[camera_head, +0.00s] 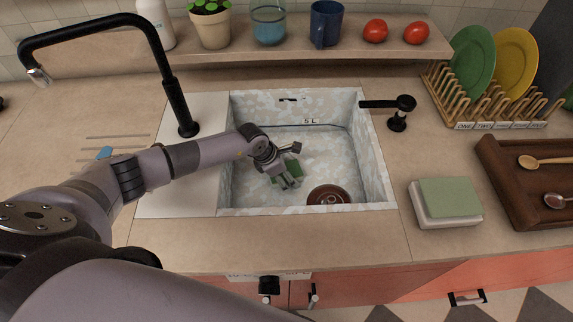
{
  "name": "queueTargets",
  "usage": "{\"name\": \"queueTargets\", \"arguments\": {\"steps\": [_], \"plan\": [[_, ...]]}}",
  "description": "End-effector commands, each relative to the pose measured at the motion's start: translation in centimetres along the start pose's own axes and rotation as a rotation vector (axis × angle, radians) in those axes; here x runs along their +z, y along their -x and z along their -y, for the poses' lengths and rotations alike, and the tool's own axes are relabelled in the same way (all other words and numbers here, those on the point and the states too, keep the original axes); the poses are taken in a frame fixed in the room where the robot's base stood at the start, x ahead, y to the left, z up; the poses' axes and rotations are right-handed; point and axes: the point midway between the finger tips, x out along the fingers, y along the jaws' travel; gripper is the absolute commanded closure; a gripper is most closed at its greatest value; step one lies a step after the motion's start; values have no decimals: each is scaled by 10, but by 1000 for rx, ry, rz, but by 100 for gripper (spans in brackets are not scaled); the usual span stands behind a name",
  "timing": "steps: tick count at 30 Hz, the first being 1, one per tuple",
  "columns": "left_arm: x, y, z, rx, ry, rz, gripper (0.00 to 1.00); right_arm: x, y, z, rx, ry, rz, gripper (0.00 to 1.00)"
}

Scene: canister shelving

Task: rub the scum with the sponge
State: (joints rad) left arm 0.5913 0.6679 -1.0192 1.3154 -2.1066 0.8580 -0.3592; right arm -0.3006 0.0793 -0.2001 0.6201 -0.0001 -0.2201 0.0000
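My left gripper (284,173) reaches down into the sink (222,198) from the left. A dark green sponge (293,167) shows on both sides of its fingers, and the fingers look shut on it. The sponge is low in the sink, near the floor; whether it touches the floor is hard to tell. The sink surface is mottled grey and white, and I cannot tell clearly which patches are scum. A brown round piece (328,195), perhaps the drain, lies at the sink's front, right of my gripper. My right gripper is not in view.
A black faucet (181,105) stands left of the sink, a black lever (397,108) right. A green-topped block (450,197) lies on the right counter. A dish rack (478,105) and brown tray (500,185) are farther right. A shelf (345,52) holds several items behind.

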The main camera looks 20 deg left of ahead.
Motion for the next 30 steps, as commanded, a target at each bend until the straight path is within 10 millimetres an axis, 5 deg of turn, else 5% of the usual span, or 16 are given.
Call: {"name": "queueTargets", "arguments": {"steps": [1, 9, 30], "plan": [[-16, -10, 13, -24, -1, -33, 76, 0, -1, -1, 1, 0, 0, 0], [-15, -8, 12, -23, -1, -34, 76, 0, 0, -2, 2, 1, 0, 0], [13, 50, 7, -14, -1, -23, 83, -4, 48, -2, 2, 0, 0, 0]]}}
